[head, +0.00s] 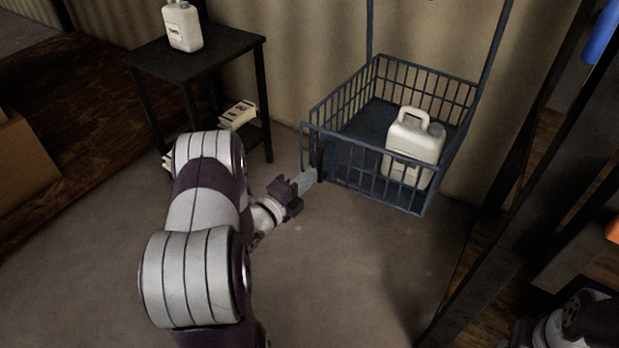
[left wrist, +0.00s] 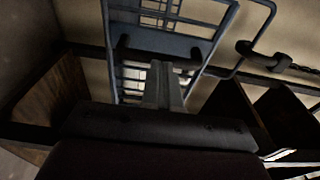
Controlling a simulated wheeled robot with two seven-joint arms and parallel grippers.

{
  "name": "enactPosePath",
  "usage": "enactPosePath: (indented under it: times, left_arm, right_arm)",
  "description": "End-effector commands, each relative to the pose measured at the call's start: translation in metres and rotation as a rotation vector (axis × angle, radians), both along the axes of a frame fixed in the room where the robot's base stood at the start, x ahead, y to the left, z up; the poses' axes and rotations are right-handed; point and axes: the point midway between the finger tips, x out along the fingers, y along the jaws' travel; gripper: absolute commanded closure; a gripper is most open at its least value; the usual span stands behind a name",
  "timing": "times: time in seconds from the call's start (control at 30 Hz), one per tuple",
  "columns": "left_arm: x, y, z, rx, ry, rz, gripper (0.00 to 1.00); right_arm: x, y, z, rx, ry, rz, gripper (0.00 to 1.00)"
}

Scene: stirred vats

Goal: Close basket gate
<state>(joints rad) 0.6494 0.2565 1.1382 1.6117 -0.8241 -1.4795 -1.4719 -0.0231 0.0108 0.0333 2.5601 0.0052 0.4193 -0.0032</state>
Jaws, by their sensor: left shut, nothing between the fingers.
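The blue-grey wire basket (head: 376,62) stands at the back right of the head view, with a white jug (head: 413,145) inside. Its barred front, where I take the gate (head: 362,165) to be, faces me. I cannot tell whether the gate is fully closed. My left gripper (head: 312,176) is shut and empty, its fingertips close to the front's left end, beside a dark upright piece. I cannot tell if they touch. In the left wrist view the shut fingers (left wrist: 163,85) point at blue-grey bars (left wrist: 165,42). My right gripper is not in view.
A black side table (head: 195,52) with a white jug (head: 183,27) on top stands left of the basket. Dark rack posts (head: 520,190) run along the right. The floor (head: 350,265) in front of the basket is clear. A metal hook (left wrist: 258,52) shows in the wrist view.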

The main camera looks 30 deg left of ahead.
Motion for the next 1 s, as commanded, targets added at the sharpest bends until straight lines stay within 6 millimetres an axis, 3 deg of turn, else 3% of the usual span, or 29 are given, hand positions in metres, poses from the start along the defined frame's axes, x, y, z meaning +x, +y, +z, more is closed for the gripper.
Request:
enactPosePath:
  times: [0.17,0.53,0.8,1.0]
  left_arm:
    - [0.011,-0.002,0.000,0.000,0.001,0.000,1.00]
    - [0.013,-0.001,-0.001,0.001,0.000,0.000,1.00]
    - [0.046,0.007,-0.003,0.002,-0.001,-0.001,1.00]
    - [0.049,0.009,0.002,0.001,-0.003,0.002,1.00]
  right_arm:
    - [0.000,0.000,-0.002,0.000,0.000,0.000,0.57]
    - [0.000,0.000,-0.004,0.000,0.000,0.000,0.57]
    - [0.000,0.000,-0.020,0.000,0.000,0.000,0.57]
    - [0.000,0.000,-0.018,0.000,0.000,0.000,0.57]
